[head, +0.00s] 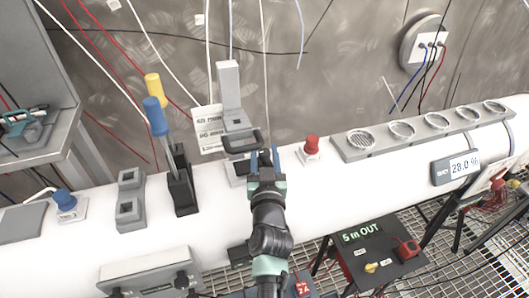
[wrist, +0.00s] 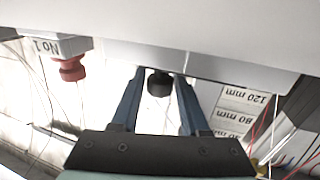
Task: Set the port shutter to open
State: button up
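The port shutter appears to be the grey upright slide (head: 230,85) with a dark handle (head: 241,141) at its foot, on the white pipe. Its position is hard to tell. A white label plate (head: 209,130) beside it bears mm marks, which also show in the wrist view (wrist: 240,110). My gripper (head: 264,158) is just in front of the handle's right end. In the wrist view my two blue fingers (wrist: 160,88) are apart, with a black round end (wrist: 160,83), probably the handle's, between their tips. Narrow gaps show beside it, so contact is not clear.
A red button (head: 312,145) stands close to the right; it shows in the wrist view (wrist: 71,69). Blue and yellow levers (head: 156,115) stand to the left. A row of round vents (head: 400,130) and a display (head: 457,168) are farther right. A "5 m OUT" box (head: 380,262) sits below.

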grip_shut()
dwell(1.1)
